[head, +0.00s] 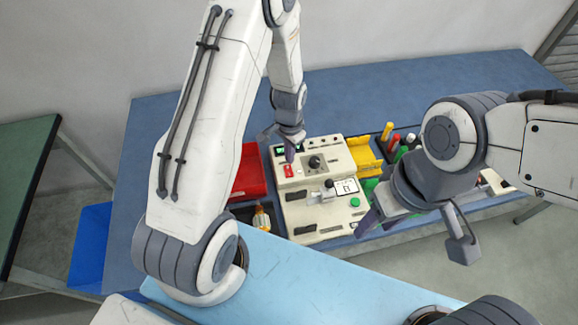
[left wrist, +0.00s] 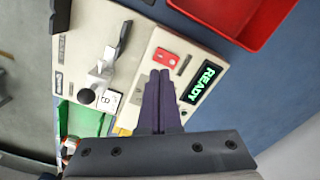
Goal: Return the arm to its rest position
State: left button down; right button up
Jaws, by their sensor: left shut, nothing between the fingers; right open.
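My left gripper (head: 289,152) is shut and empty, just above the back left part of the cream winding machine (head: 298,222) in the head view. In the left wrist view its closed fingers (left wrist: 161,103) are beside the green READY display (left wrist: 203,82) and the red switch (left wrist: 166,57); I cannot tell whether they touch the panel. My right gripper (head: 372,220) is open and empty near the machine's front right side.
A red tray (head: 248,172) lies left of the machine and a yellow bin (head: 362,155) to its right. Screwdrivers with coloured handles (head: 386,131) stand further right. A blue bin (head: 90,245) is at the left. The blue table (head: 345,95) is clear behind the machine.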

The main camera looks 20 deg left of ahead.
dwell(0.5)
pick_arm(q)
jog(key=s+d+r+b, duration=0.2)
jog(key=s+d+r, duration=0.1)
jog(key=d+r, duration=0.4)
jog(key=s+d+r+m+b, duration=0.1)
jog(key=s+r, duration=0.4)
jog(key=s, duration=0.5)
jog(key=s+d+r+m+h+b, duration=0.1)
jog(key=s+d+r+b, duration=0.2)
jog(key=s, duration=0.7)
jog(key=d+r, duration=0.2)
jog(key=d, duration=0.1)
jog(key=shift+s+d, duration=0.15)
jog(key=shift+s, duration=0.2)
